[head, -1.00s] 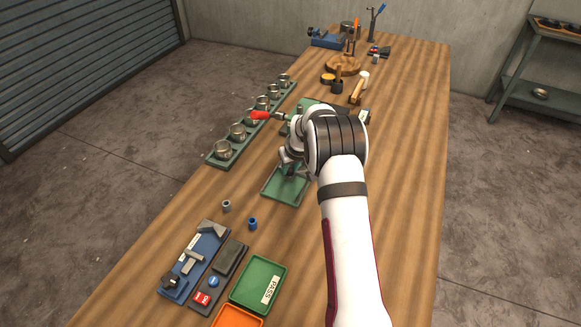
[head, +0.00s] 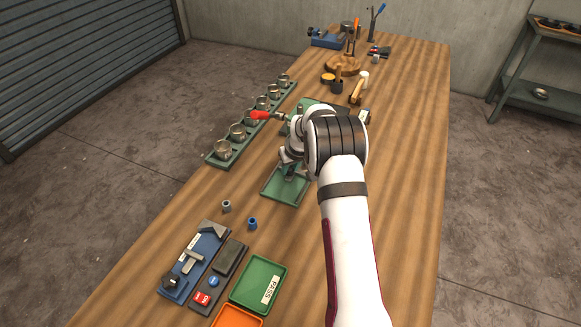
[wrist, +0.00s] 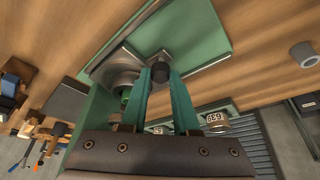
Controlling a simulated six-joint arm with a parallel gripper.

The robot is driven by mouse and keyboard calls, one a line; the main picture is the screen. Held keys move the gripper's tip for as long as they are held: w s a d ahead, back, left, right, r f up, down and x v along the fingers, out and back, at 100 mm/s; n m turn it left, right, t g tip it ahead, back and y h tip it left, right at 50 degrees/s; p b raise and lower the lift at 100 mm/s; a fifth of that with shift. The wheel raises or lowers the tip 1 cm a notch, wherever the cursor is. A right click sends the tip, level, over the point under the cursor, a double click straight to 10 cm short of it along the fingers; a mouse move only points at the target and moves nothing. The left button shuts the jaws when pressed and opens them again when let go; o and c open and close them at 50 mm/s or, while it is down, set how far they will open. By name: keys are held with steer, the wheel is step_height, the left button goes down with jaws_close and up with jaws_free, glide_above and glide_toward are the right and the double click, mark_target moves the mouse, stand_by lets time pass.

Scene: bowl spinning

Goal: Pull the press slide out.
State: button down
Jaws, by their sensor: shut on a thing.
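The green press (head: 310,103), with its red-tipped lever (head: 261,115), is partly hidden behind my arm in the head view. In the wrist view, the grey metal slide (wrist: 104,68) carries a round metal ring (wrist: 122,80) and has a dark knob (wrist: 160,72) at its front. My gripper (wrist: 160,78) is shut on that knob, with one teal finger on each side. In the head view my gripper (head: 290,168) is low over the green tray (head: 284,192) in front of the press, and the knob cannot be made out there.
A green rack (head: 219,160) with several metal cups runs along the left table edge. A grey bushing (head: 226,206) and a blue one (head: 252,223) stand in front of the tray. A blue fixture (head: 190,262) and a green PASS tray (head: 257,284) are nearer. The table's right side is mostly clear.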

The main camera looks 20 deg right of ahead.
steer(key=s+a, duration=0.7)
steer(key=shift+w, duration=0.1)
steer(key=c, duration=0.7)
jaws_free()
steer(key=shift+o, duration=0.2)
steer(key=shift+r, duration=0.15)
steer(key=v, duration=1.5)
steer(key=shift+s+r, duration=0.2)
steer(key=shift+s, duration=0.05)
